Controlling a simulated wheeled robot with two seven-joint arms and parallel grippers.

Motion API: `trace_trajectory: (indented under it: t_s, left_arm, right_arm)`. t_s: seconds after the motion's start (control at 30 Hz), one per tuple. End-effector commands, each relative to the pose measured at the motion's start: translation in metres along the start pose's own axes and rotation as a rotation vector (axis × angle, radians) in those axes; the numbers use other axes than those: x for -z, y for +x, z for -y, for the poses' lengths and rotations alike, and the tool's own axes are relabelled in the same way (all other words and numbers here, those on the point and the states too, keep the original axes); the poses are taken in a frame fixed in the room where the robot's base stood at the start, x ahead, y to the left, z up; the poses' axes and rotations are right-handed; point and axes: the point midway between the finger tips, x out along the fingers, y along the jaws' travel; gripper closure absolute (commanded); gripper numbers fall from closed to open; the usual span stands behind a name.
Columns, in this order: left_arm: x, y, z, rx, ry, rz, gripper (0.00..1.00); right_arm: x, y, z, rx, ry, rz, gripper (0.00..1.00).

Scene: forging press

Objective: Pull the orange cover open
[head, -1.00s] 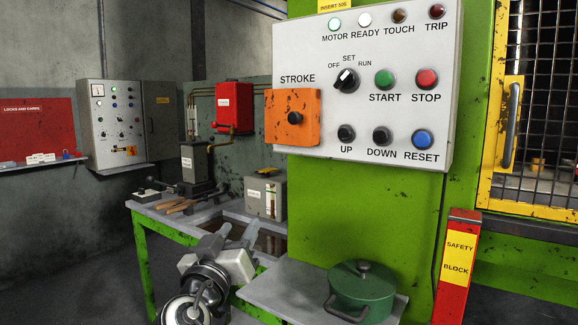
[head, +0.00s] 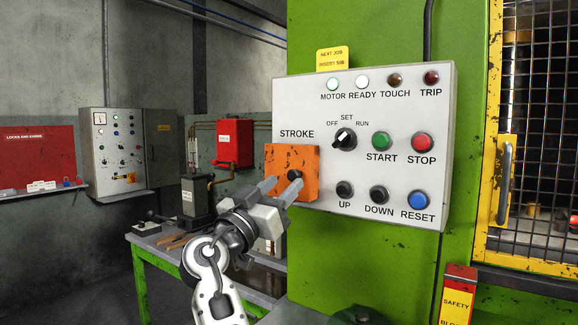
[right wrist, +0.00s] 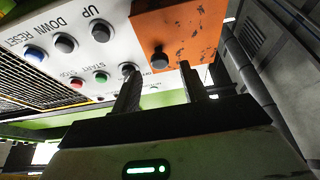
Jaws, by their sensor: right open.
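The orange cover (head: 305,160) is a square plate with worn black spots, shut against the left side of the control panel under the word STROKE. A dark round knob (head: 294,175) sits at its middle. My right gripper (head: 279,186) is open, its two fingers pointing at the cover's lower left, close to the knob. In the right wrist view the cover (right wrist: 190,30) and the knob (right wrist: 159,58) show beyond the open fingers (right wrist: 160,92). The knob appears ahead of the gap between them and nothing is held. Contact with the cover cannot be told. My left gripper is out of view.
The white control panel (head: 420,100) holds a selector switch (head: 344,139), lamps and several push buttons right of the cover. A green pot (head: 358,316) shows at the bottom edge. A workbench (head: 140,240) stands behind my arm.

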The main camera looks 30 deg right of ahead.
Motion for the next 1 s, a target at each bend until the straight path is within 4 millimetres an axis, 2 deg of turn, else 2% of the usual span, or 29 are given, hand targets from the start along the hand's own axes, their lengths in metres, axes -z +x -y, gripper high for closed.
trace_trajectory:
  t_s: [0.03, 0.2, 0.6, 0.77, 1.0]
  left_arm:
    - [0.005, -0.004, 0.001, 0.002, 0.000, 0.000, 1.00]
    - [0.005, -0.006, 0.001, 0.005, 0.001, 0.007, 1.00]
    - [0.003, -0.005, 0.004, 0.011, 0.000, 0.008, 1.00]
    - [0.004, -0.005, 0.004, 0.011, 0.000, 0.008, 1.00]
    - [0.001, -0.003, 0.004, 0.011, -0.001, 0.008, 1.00]
  right_arm:
    - [0.003, 0.011, 0.000, -0.001, -0.001, 0.000, 0.56]
    - [0.002, 0.029, 0.000, 0.001, -0.001, 0.000, 0.56]
    - [-0.001, 0.035, 0.000, 0.001, 0.000, 0.001, 0.56]
    - [-0.001, 0.035, 0.000, 0.001, 0.000, 0.001, 1.00]
    - [-0.002, 0.035, -0.002, -0.012, -0.005, 0.001, 1.00]
